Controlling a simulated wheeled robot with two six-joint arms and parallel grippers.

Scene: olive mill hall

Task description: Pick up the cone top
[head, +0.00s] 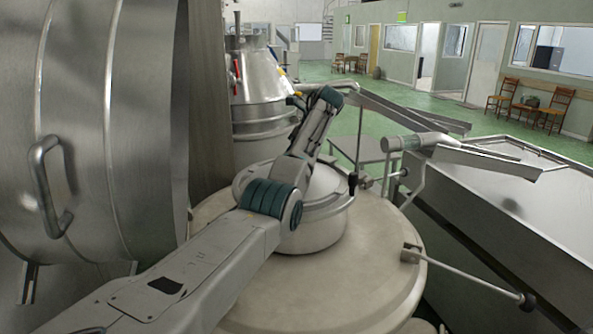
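A shiny steel cone-shaped top (260,76) sits on a round metal vessel (262,122) in the back, left of centre in the head view. A red-handled fitting is at its left side. My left arm (210,262) comes in from the lower left, bends at a teal joint and reaches up and away to a wrist (326,98) to the right of the cone top. The wrist looks apart from the cone top in the picture, but its depth is hard to judge. The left gripper's fingers cannot be made out. My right gripper is not in view.
A large steel tank (85,130) with a handle fills the left. A round pale vessel cover (375,275) with a raised lid (318,235) lies below my arm. Steel chutes (485,160) and a trough (510,220) stand at right. Green floor (425,98) is open behind.

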